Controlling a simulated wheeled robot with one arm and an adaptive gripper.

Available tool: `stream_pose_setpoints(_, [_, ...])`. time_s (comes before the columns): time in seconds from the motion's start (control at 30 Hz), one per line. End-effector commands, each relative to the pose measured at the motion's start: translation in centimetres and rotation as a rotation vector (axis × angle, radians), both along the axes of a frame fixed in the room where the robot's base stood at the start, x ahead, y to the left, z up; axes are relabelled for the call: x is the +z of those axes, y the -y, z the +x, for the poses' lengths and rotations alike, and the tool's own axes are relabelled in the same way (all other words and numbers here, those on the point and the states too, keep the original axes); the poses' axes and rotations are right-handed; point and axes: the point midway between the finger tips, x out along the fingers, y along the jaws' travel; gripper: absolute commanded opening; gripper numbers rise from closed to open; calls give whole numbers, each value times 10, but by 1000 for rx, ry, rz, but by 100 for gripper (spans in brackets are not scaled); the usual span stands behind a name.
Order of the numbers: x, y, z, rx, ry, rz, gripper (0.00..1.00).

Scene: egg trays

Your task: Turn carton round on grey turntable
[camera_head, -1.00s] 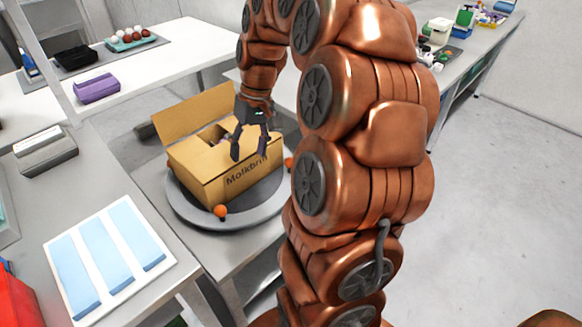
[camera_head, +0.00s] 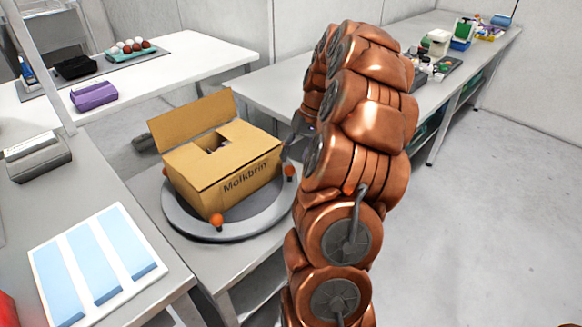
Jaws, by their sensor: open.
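The brown carton (camera_head: 225,182) sits on the round grey turntable (camera_head: 232,230), with one flap raised at the back and an opening in its top. Its front reads "Molkbrin". Orange knobs stand on the turntable rim: one at the front (camera_head: 216,220), one at the right (camera_head: 290,170) and one at the left (camera_head: 164,171). My gripper (camera_head: 291,146) is open, right of the carton and near the right knob. It is partly hidden behind my arm, and I cannot tell whether it touches the knob.
A white sheet with blue strips (camera_head: 120,288) lies on the left table. A grey device (camera_head: 38,160) stands behind it. The back table holds a purple case (camera_head: 94,96), a black item (camera_head: 76,67) and a tray of eggs (camera_head: 120,56). A long bench (camera_head: 270,92) runs behind my arm.

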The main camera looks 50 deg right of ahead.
Motion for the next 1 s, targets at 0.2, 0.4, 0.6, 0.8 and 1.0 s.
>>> stream_pose_setpoints(0.2, [-31, -9, 5, 1, -1, 2, 58])
stream_pose_setpoints(0.4, [-44, -14, 6, 1, -2, 4, 58])
stream_pose_setpoints(0.6, [-44, -13, 6, 1, -1, 2, 58])
stream_pose_setpoints(0.8, [-44, -13, 6, 1, -1, 2, 38])
stream_pose_setpoints(1.0, [-44, -13, 6, 1, -1, 2, 18])
